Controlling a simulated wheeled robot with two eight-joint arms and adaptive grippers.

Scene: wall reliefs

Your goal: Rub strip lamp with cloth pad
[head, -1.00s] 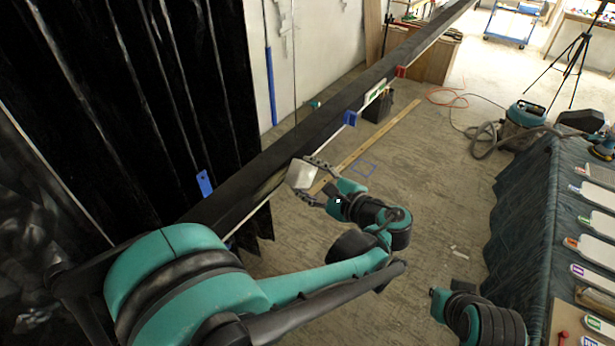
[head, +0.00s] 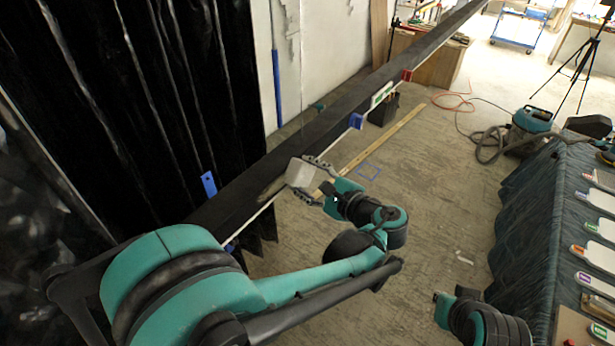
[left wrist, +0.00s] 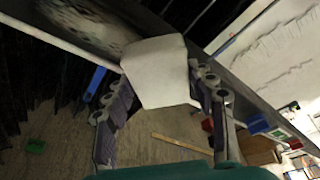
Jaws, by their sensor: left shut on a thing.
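A pale grey cloth pad (head: 300,172) is held by my left gripper (head: 314,182) at the near edge of a long dark beam, the likely strip lamp (head: 235,198), with a thin pale line along its lower edge. In the left wrist view the pad (left wrist: 157,68) sits between the two fingers of the gripper (left wrist: 160,82). Its upper end overlaps the beam; I cannot tell whether it presses on it. A pale smudge (left wrist: 80,22) shows on the beam's face beside the pad.
Blue clips (head: 356,121) (head: 208,184), a green-white tag (head: 381,95) and a red clip (head: 407,75) sit along the beam. Black curtains (head: 150,110) hang behind it. A cloth-covered table (head: 535,220) stands right. The floor between is mostly clear.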

